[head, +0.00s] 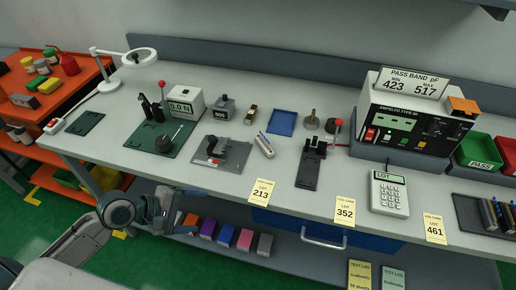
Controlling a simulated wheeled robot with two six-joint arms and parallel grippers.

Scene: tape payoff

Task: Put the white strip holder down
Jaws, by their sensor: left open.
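A small white holder (264,145), which looks like the white strip holder, rests on the grey bench (330,205) just right of a dark grey plate fixture (220,152). A thin blue edge shows on it. My left gripper (168,212) is in front of the bench's front edge, at the lower left and well apart from the holder. It is open, and I see nothing between its fingers. My right gripper is not in view.
Lot cards (262,190) lie along the front edge. Coloured boxes (225,235) sit on the shelf below.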

